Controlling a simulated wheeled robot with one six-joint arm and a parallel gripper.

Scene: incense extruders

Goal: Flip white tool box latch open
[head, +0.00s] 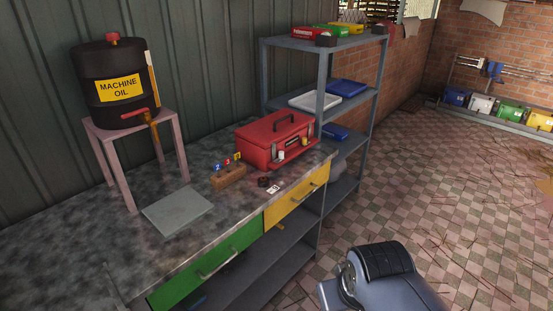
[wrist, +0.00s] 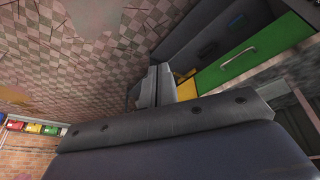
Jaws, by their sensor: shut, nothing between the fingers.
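A red tool box (head: 276,138) with a dark handle sits on the right end of the workbench. A small white latch (head: 282,155) is on its front, left of a yellow latch (head: 304,142). The white latch is too small to tell whether it is flipped open or closed. My gripper (wrist: 157,86) shows in the wrist view, with its two grey fingers together and nothing between them. It is away from the tool box, which is not seen in the wrist view. In the head view only part of my arm shows at the bottom right.
The workbench (head: 75,240) has a green drawer (head: 205,268) and a yellow drawer (head: 297,200). A wooden block (head: 228,178) with numbered tags stands left of the tool box. A machine oil drum (head: 115,85) stands on a stand. Shelves (head: 325,80) rise behind. The tiled floor at right is open.

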